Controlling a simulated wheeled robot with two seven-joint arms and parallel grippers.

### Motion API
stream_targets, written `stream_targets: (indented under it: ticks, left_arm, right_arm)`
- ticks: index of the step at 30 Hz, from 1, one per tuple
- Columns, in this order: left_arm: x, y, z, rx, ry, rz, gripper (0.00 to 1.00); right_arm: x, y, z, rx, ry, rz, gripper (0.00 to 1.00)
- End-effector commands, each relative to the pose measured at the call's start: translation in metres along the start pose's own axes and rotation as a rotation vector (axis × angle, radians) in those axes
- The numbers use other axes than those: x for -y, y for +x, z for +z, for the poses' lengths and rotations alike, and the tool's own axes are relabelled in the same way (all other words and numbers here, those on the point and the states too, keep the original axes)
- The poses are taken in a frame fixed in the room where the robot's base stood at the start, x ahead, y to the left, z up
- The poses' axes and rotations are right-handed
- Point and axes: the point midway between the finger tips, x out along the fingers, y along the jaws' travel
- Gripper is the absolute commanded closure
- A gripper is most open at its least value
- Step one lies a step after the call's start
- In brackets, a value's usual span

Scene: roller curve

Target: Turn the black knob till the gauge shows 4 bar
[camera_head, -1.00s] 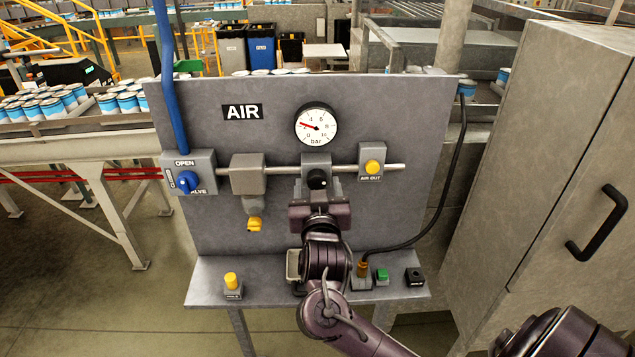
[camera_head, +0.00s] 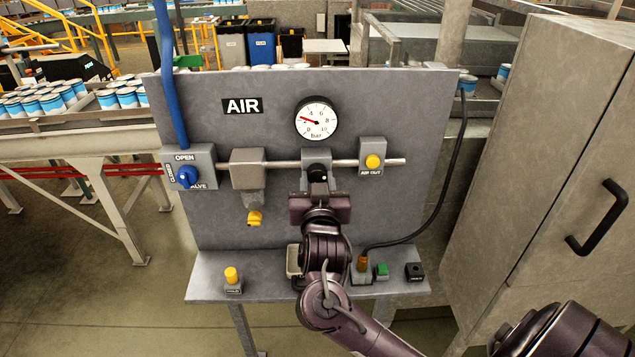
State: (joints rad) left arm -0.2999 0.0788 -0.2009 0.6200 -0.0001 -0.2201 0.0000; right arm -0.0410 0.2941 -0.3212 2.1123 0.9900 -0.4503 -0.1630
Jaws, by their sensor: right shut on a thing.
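The black knob (camera_head: 317,172) sits on the grey regulator block under the gauge on the upright panel. My right gripper (camera_head: 318,188) reaches it from below and in front and is shut on it; its body hides the lower part of the knob and the fingertips are hard to see. The round white gauge (camera_head: 317,119) is marked in bar. Its red needle points left and slightly up, close to the 2 mark and below the 4. My left gripper is not in view.
A blue valve knob (camera_head: 187,177) is at the panel's left, and a yellow AIR OUT button (camera_head: 373,161) is right of the regulator. A shelf (camera_head: 265,283) below carries several small buttons and a cable plug. A grey cabinet (camera_head: 545,150) stands close on the right.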

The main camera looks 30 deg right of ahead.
Motion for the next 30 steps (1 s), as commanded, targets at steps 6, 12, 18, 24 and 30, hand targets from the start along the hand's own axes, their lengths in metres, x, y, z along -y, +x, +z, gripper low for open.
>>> stream_targets:
  ticks: [6, 12, 18, 24, 30]
  left_arm:
    - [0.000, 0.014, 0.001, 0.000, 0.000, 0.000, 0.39]
    - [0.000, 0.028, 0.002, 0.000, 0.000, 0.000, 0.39]
    - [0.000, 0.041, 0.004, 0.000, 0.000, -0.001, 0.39]
    - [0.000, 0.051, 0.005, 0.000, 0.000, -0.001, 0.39]
    - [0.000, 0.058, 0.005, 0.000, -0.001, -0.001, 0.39]
  right_arm:
    - [0.000, 0.000, 0.003, 0.001, 0.140, 0.002, 0.86]
    - [0.001, 0.000, 0.003, 0.000, 0.311, 0.003, 0.86]
    - [0.001, 0.000, 0.002, -0.002, 0.474, 0.002, 0.86]
    - [0.002, 0.000, 0.001, -0.003, 0.606, 0.002, 0.86]
    - [0.002, 0.000, 0.000, -0.002, 0.691, 0.001, 0.86]
